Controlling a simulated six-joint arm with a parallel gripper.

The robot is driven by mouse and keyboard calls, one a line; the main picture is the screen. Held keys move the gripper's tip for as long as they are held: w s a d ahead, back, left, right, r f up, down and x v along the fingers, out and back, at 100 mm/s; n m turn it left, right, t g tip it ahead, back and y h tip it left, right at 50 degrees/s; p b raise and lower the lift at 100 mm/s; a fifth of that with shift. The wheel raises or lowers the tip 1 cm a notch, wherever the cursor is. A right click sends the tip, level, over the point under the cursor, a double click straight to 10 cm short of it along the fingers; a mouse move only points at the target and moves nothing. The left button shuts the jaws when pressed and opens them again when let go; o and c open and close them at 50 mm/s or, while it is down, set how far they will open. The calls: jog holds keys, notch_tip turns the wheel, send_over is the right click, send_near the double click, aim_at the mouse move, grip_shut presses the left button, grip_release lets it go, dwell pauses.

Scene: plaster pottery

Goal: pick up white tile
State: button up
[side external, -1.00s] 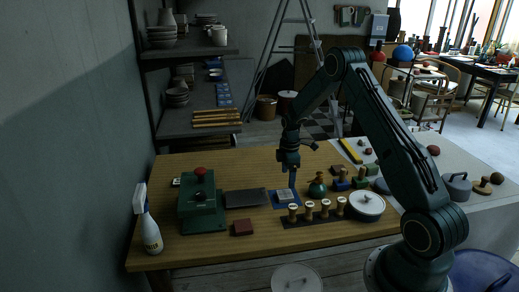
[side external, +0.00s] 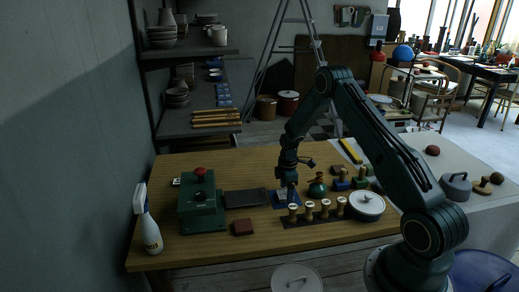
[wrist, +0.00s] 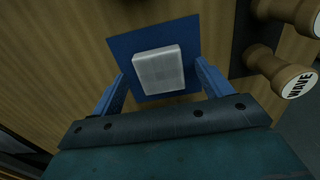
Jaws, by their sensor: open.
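The white tile (wrist: 158,70) lies on a blue square mat (wrist: 122,45) in the wrist view. In the side view the mat (side external: 279,199) shows, and my gripper mostly hides the tile. My gripper (wrist: 163,80) is open, with one blue finger on each side of the tile's near part. The fingers appear apart from the tile. In the side view my gripper (side external: 288,193) points down low over the mat. I cannot tell whether the fingertips touch the mat.
A rack of wooden stamps (side external: 309,212) stands close by on the right; one stamp (wrist: 285,75) reads "WAVE". A dark slab (side external: 246,198) and a green box with a red button (side external: 201,203) stand to the left.

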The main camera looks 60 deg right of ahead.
jog(key=shift+f, duration=0.5)
jog(key=shift+c, duration=0.5)
jog(key=c, duration=1)
